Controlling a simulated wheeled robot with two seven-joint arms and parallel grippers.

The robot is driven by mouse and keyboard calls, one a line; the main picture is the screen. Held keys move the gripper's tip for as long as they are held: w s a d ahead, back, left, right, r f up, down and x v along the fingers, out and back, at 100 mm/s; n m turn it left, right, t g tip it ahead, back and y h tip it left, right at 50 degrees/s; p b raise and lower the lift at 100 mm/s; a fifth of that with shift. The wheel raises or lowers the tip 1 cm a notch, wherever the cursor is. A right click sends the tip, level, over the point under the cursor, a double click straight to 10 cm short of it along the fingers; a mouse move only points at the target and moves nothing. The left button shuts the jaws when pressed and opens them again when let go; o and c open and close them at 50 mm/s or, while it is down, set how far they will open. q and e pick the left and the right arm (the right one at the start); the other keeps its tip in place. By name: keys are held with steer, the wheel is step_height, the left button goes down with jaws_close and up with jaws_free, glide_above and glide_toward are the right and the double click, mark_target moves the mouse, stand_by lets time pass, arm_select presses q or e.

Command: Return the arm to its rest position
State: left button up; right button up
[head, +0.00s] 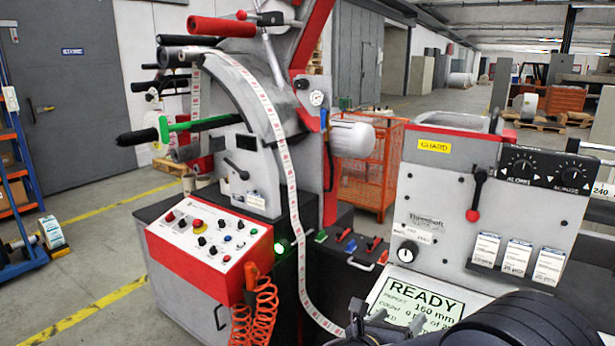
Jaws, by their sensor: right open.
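My right arm (525,318) comes in at the bottom right as thick dark rings. My right gripper (385,318) is at the bottom edge, in front of the lower part of the READY display (415,302). Its dark fingers stand apart and I see nothing held between them. The bottom of the gripper is cut off by the picture edge. The label web (290,190), a white strip with red print, runs down the machine and curves toward the gripper at the bottom. I cannot tell whether they touch. My left gripper is not in view.
The label rewinder's red and white control panel (208,238) stands left of centre, with a coiled red air hose (262,312) in front. The grey guard cabinet (430,200) with a red-knobbed lever (474,200) rises behind my right arm. Open floor (110,255) lies at left.

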steer(key=s+d+f+m+g+y, duration=0.3)
steer(key=s+d+m+g, duration=0.25)
steer(key=s+m, duration=0.35)
steer(key=s+d+f+m+g+y, duration=0.35)
steer(key=s+d+m, duration=0.25)
steer(key=s+m, duration=0.35)
steer(key=s+a+r+m+t+y, duration=0.2)
steer(key=s+a+r+m+y, duration=0.3)
steer(key=m, duration=1)
steer(key=s+a+y, duration=0.3)
steer(key=s+a, duration=0.1)
steer(key=shift+t, duration=0.4)
